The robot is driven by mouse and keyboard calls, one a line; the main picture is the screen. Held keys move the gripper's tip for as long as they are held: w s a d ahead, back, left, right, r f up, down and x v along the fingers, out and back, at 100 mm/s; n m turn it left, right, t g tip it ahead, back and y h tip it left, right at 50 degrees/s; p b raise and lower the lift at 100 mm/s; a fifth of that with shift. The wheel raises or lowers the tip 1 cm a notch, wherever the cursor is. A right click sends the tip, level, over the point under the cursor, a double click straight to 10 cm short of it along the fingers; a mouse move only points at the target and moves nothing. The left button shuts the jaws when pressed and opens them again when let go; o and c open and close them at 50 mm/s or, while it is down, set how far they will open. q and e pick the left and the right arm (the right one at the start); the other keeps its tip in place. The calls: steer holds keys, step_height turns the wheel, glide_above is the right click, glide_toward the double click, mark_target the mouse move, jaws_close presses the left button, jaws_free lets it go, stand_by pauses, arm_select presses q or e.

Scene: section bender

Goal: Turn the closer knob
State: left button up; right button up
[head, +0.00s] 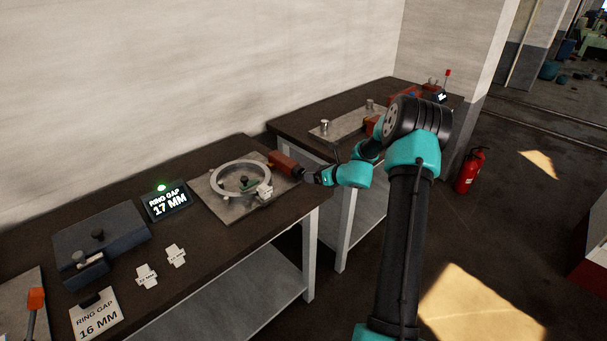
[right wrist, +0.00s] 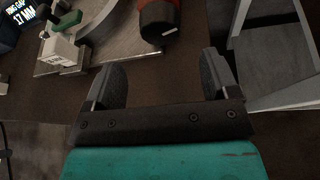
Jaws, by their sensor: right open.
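A bender plate (head: 215,207) on the near table carries a metal ring (head: 226,183), a white block (head: 265,192) and a red cylinder (head: 284,162). In the right wrist view the red cylinder with its dark end (right wrist: 157,22) is ahead of the fingers, apart from them. The white block (right wrist: 62,52) with a green part is at upper left there. I cannot tell for sure which part is the closer knob. My right gripper (head: 314,177) is at the table's right end, beside the red cylinder; its fingers (right wrist: 164,78) are open and empty. My left gripper is out of view.
A display (head: 167,200) reads ring gap 17 MM under a green light. A card (head: 97,315) reads 16 MM. A second table (head: 290,127) stands behind. A fire extinguisher (head: 469,171) is on the floor.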

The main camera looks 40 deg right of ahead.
mark_target(301, 173)
steer(key=x, duration=0.7)
steer(key=shift+r, duration=0.1)
steer(key=shift+c, duration=0.3)
steer(key=c, duration=0.9)
steer(key=shift+o, duration=0.2)
steer(key=shift+a+n+h, duration=0.15)
steer(key=shift+n+h, duration=0.55)
steer(key=shift+n, duration=0.2)
